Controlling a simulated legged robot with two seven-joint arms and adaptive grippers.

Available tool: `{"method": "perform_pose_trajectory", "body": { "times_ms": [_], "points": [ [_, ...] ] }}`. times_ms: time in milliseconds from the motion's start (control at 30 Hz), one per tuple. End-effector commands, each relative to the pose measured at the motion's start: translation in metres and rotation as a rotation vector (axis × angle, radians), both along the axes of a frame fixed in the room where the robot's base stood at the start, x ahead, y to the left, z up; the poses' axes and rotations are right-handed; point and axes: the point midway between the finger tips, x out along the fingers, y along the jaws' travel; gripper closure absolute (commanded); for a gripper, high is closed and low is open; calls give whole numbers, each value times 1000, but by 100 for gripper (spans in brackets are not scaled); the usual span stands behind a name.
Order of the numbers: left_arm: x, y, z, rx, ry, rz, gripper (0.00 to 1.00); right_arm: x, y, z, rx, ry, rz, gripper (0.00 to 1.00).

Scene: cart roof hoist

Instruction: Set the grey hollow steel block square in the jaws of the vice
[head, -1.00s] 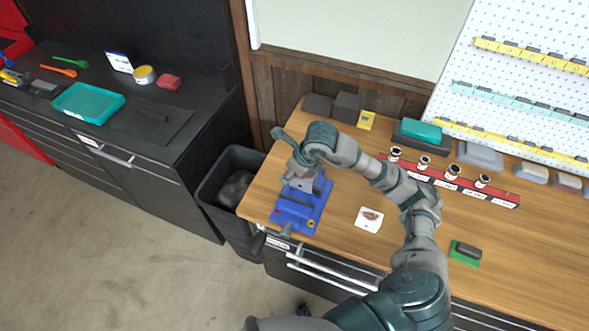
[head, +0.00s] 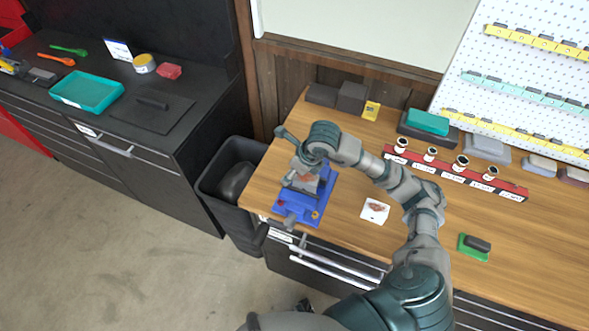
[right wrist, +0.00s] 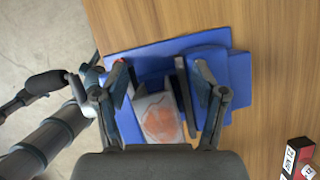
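The blue vice (head: 300,211) stands at the bench's front left corner; it also shows in the right wrist view (right wrist: 240,72). The grey block (right wrist: 160,117), with an orange-brown patch, lies between the vice's jaws, close beside the dark jaw plate (right wrist: 186,97). It looks slightly turned against that plate; contact and seating are hard to tell. My right gripper (right wrist: 163,72) is above the vice, its fingers spread wider than the block with gaps on both sides. In the head view this gripper (head: 308,165) partly covers the block. My left gripper is not in view.
A white card (head: 375,211) with a brown picture lies right of the vice. A red rack (head: 455,173) with sockets stands behind it. A green-based block (head: 474,246) lies farther right. A dark bin (head: 228,180) stands left of the bench.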

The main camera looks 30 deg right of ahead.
Motion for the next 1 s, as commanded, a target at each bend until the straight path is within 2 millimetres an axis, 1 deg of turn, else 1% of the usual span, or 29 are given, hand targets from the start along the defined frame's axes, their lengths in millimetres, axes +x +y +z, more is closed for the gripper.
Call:
{"method": "perform_pose_trajectory", "body": {
  "times_ms": [267,367,467,700,800,900,1000],
  "points": [
    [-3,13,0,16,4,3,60,0,-1,2,3,-3,0,30],
    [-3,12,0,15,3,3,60,-2,-3,8,3,-6,0,30],
    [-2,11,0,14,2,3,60,-6,-6,23,3,-9,-2,30],
    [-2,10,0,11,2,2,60,-24,-15,73,2,-9,0,30],
    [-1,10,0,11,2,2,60,-31,-18,90,2,-8,0,30],
    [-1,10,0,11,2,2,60,-35,-20,102,1,-5,-1,30],
    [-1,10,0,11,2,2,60,-38,-21,109,0,-3,1,30]
  ]
}}
